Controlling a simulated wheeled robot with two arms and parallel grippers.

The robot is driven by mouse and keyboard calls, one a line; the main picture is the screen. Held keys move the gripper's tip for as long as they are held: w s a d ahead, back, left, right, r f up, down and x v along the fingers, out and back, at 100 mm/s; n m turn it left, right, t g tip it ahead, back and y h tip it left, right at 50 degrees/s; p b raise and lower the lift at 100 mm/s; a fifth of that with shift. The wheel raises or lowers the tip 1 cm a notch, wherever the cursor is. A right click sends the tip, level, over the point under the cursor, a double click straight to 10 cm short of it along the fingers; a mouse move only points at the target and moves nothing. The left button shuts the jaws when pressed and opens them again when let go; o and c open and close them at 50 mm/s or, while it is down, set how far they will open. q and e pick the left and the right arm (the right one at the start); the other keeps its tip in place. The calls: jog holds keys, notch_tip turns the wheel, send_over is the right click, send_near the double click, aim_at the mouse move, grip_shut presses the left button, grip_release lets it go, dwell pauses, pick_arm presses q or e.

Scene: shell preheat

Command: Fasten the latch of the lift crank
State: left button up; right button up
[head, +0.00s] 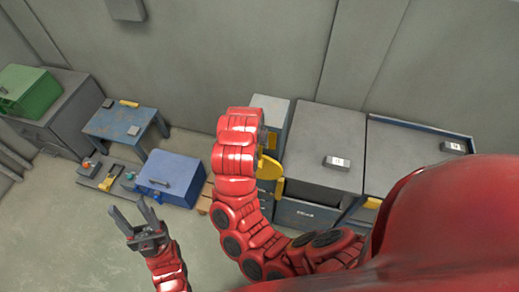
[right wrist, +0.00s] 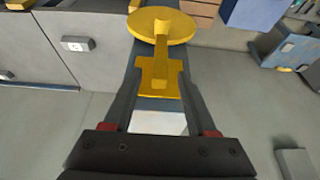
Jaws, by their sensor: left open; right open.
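A yellow part with a round disc (right wrist: 160,25) and a stepped plate (right wrist: 158,78) fills the middle of the right wrist view; it looks like the lift crank, but I cannot tell which piece is its latch. My right gripper (right wrist: 158,62) is open, its two dark fingers on either side of the yellow plate. I cannot tell whether they touch it. In the head view the yellow part (head: 269,168) shows beside my right arm, which hides much of it and the right gripper. My left gripper (head: 132,215) is open and empty over the floor at lower left.
Grey cabinets (head: 325,140) stand along the wall at right, with a small labelled box (head: 337,162) on top. A blue box (head: 170,177), a blue table (head: 126,123) and a green box (head: 27,91) stand at left. The floor at lower left is clear.

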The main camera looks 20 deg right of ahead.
aim_at(260, 149)
jog(key=b+x, duration=0.1)
jog(key=x, duration=0.4)
jog(key=shift+s+d, duration=0.1)
jog(key=shift+s, duration=0.05)
jog(key=p+x, duration=0.1)
jog(key=x, duration=0.2)
jog(key=shift+w+d+f, duration=0.15)
jog(key=shift+w+f, duration=0.1)
jog(key=shift+x, duration=0.75)
jog(key=shift+w, duration=0.1)
grip_shut()
